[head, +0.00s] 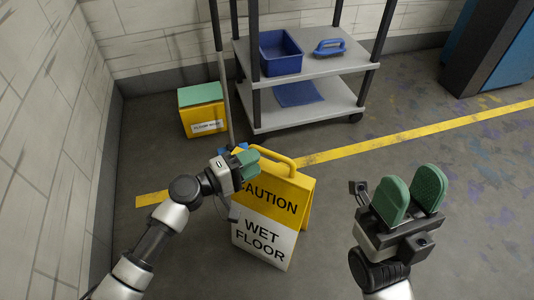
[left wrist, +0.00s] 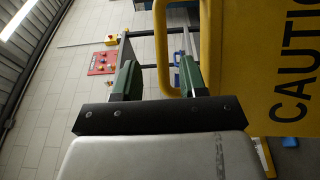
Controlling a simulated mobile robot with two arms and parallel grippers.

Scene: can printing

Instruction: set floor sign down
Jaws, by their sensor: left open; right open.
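The yellow and white floor sign (head: 273,216), marked "CAUTION WET FLOOR", stands upright with its panels spread, apparently on the floor. Its yellow looped handle (head: 283,160) is at the top. My left gripper (head: 250,165) is open at the sign's upper left, close to the handle and partly covering the lettering. In the left wrist view the handle (left wrist: 160,45) shows in the gap between the open fingers (left wrist: 157,80), and the sign's yellow panel (left wrist: 285,70) fills the right; I cannot tell whether they touch. My right gripper (head: 411,197) is open and empty, right of the sign.
A grey cart (head: 305,113) stands behind the sign, with a blue bin (head: 281,53) and a blue-handled brush (head: 329,47) on it. A yellow box with a green lid (head: 203,109) stands by the left wall. A yellow floor line (head: 410,137) crosses behind. The floor at right is clear.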

